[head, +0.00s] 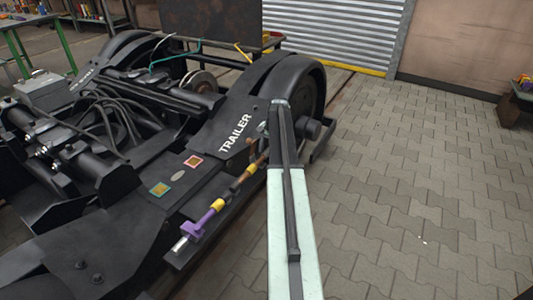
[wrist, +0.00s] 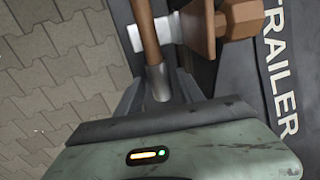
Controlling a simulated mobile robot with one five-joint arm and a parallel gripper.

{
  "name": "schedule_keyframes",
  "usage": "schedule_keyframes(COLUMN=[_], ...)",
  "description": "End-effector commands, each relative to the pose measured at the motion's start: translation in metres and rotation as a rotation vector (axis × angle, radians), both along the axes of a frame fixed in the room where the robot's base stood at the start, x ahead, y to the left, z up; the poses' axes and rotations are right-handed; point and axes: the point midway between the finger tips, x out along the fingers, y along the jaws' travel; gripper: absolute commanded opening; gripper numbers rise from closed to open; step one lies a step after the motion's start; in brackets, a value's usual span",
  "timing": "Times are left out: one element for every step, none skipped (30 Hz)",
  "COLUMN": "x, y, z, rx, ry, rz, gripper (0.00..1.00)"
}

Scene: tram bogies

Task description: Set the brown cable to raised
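The brown cable (wrist: 142,22) runs down from the top edge in the wrist view and ends in a grey metal sleeve. A brown hexagonal plug head (wrist: 242,18) lies to its right, and a white bracket (wrist: 172,29) shows behind the cable. My gripper (wrist: 160,84) has its dark fingers on either side of the sleeve; I cannot tell whether they press on it. In the head view my gripper (head: 276,106) is at the bogie's side by the TRAILER lettering, and a small brown part of the cable (head: 262,159) shows just left of my arm.
The dark trailer bogie (head: 215,150) fills the left side. A purple connector (head: 203,220) with yellow sleeves lies along its side rail. A wheel (head: 312,88) stands behind my gripper. Paved floor (head: 420,180) is open to the right. A bench (head: 35,25) stands far left.

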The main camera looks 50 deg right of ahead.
Motion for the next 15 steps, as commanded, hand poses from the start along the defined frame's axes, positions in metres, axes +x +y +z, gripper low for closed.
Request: schedule_keyframes(x=[0.0001,0.0001,0.0002,0.0002,0.0002,0.0003,0.0003,0.0002,0.0002,0.0003,0.0002,0.0003,0.0003,0.0003,0.0002], y=[0.0002,0.0002,0.0004,0.0004,0.0004,0.0005,0.0005,0.0006,0.0006,0.0006,0.0007,0.0007,0.0008,0.0008,0.0009], z=[0.0002,0.0002,0.0002,0.0002,0.0002,0.0002,0.0002,0.0002,0.0002,0.0001,0.0001,0.0001,0.0001,0.0001,0.0001], rx=[0.000,0.000,0.000,0.000,0.000,0.000,0.000,0.000,0.000,0.000,0.000,0.001,0.001,0.001,0.001], ry=[0.000,0.000,0.000,0.000,0.000,0.000,0.000,0.000,0.000,0.000,0.000,0.000,0.001,0.001,0.001], rz=[0.000,0.000,0.000,0.001,0.001,0.001,0.001,0.001,0.001,0.001,0.001,0.001,0.001,0.001,0.001], gripper=[0.28,0.20,0.09,0.00,0.00,0.00,0.00,0.00,0.00,0.00,0.00,0.00,0.00,0.00,0.00])
